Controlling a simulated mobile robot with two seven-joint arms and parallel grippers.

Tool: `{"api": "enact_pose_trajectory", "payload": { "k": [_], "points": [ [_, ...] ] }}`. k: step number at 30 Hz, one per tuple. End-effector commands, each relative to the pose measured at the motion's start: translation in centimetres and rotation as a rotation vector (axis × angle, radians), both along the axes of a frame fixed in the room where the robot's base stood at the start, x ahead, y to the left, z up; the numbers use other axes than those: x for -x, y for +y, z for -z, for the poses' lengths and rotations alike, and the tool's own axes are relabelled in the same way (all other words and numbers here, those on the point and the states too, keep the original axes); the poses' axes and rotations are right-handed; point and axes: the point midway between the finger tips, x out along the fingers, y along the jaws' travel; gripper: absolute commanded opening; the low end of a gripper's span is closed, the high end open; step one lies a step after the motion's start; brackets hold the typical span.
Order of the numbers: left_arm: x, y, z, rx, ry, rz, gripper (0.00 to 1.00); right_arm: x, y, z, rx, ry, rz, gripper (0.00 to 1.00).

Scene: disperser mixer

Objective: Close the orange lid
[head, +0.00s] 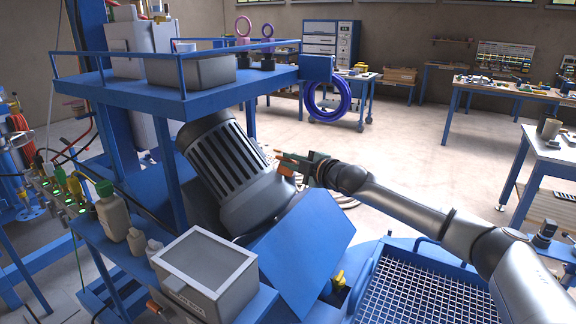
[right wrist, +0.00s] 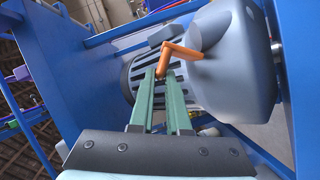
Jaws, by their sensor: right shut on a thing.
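The orange lid (head: 286,170) shows as a small bent orange piece at the right side of the big dark grey ribbed motor (head: 232,180). In the right wrist view the orange lid (right wrist: 184,50) looks like an angled bar against the grey housing (right wrist: 240,70). My right gripper (head: 299,164) reaches in from the right. In the right wrist view its green fingers (right wrist: 163,76) are close together, with the lower end of the orange piece between their tips. The lid's hinge and whole shape cannot be made out. My left gripper is not in view.
A blue sloped panel (head: 305,240) lies below the motor, and a blue shelf (head: 200,88) stands above it. A grey box (head: 203,270) and bottles (head: 112,208) are at the front left. A blue-framed grid (head: 425,290) is at the lower right. Open floor lies behind my right arm.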

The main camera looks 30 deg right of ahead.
Motion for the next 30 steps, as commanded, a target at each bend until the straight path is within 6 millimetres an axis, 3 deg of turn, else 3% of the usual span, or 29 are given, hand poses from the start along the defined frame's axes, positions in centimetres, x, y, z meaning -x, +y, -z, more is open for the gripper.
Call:
{"api": "enact_pose_trajectory", "payload": {
  "k": [30],
  "points": [
    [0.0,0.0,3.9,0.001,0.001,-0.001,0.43,-2.3,-3.8,0.6,-0.634,0.364,-0.001,0.0]
  ]
}}
